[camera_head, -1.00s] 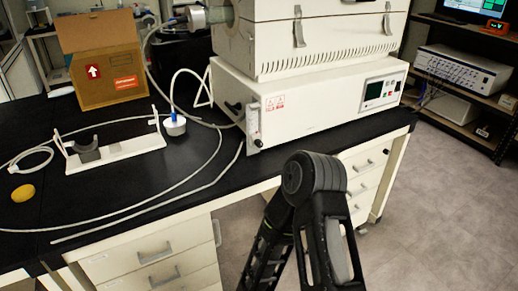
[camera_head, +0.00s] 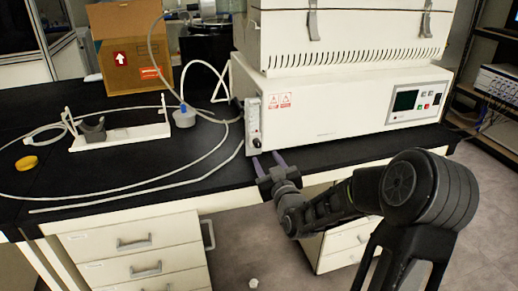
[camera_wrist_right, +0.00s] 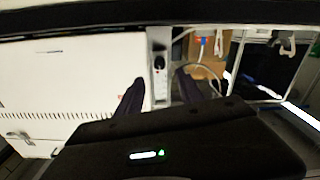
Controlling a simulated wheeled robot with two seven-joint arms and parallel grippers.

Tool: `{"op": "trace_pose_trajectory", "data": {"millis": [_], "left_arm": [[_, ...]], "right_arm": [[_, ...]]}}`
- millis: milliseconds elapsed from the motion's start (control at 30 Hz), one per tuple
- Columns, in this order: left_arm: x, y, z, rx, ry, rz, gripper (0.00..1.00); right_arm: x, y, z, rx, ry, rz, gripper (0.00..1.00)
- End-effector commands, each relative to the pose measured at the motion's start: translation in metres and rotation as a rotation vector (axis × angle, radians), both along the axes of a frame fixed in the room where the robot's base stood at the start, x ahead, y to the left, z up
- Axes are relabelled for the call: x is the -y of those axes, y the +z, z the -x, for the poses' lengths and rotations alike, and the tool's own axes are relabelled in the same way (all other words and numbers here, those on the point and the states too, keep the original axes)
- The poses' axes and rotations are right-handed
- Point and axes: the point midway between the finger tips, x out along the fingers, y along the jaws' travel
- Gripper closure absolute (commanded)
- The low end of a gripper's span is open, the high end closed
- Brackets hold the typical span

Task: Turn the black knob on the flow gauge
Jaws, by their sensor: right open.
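The flow gauge (camera_head: 253,122) is a narrow, pale upright strip on the left front corner of the white machine base. Its black knob (camera_head: 256,143) is low on the strip. In the right wrist view the gauge (camera_wrist_right: 160,88) shows upright between the fingers, with the dark knob (camera_wrist_right: 159,63) clear above the fingertips. My right gripper (camera_head: 269,160) is open and empty, just in front of and slightly below the knob, apart from it. It also shows in the right wrist view (camera_wrist_right: 160,84). My left gripper is out of view.
The white machine (camera_head: 340,100) stands on the black bench (camera_head: 110,175). A thin pale hose lies across the bench left of the gauge. A white stand (camera_head: 122,136), a blue-capped flask (camera_head: 184,117), a yellow item (camera_head: 26,163) and a cardboard box (camera_head: 125,50) are farther left.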

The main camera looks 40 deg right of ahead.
Motion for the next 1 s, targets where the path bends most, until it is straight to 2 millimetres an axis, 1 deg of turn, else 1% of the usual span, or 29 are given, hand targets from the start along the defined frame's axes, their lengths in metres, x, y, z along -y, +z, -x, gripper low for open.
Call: {"op": "trace_pose_trajectory", "data": {"millis": [167,267,500,600,733,967,1000], "left_arm": [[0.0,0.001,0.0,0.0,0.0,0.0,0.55],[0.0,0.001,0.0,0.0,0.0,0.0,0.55],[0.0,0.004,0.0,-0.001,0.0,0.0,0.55],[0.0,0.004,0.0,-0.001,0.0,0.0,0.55],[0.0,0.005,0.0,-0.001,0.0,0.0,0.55],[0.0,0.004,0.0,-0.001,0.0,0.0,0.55],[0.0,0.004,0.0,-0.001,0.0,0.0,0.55]], "right_arm": [[0.003,0.0,-0.009,0.0,0.0,-0.001,0.56],[0.007,-0.001,-0.02,0.0,0.0,-0.003,0.56],[0.019,-0.001,-0.055,0.0,0.0,-0.004,0.56],[0.023,-0.001,-0.067,-0.001,0.001,-0.004,0.56],[0.025,-0.001,-0.073,-0.002,-0.001,-0.004,0.56],[0.025,-0.001,-0.074,-0.002,0.0,-0.003,0.56],[0.026,-0.001,-0.074,-0.002,0.0,-0.003,0.57]]}}
